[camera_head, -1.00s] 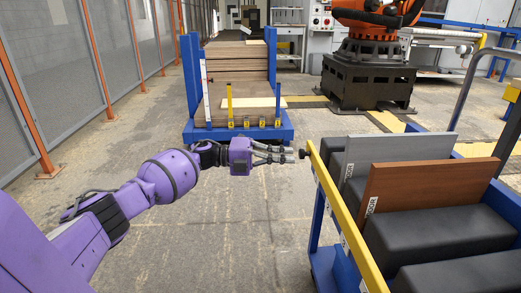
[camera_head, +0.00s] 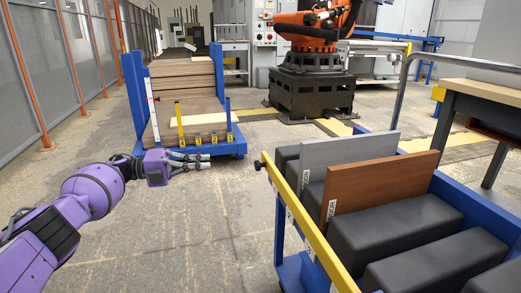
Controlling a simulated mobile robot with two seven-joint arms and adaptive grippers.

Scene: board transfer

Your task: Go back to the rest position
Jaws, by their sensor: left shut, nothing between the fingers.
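My left gripper (camera_head: 190,162) is in the camera_head view, at the end of my purple left arm, which comes in from the left. Its fingers point right, are close together and hold nothing. It is above the concrete floor, in front of the blue cart with stacked boards (camera_head: 190,128) and left of the blue rack's yellow rail (camera_head: 302,220). It appears apart from both. My right gripper is not in view.
The blue rack holds a grey board (camera_head: 335,153) and a brown board (camera_head: 380,185) upright between black cushioned blocks (camera_head: 390,232). An orange robot arm (camera_head: 308,30) stands on a black base behind. A workbench (camera_head: 485,100) is at right. Open floor (camera_head: 190,235) lies between my left arm and the rack.

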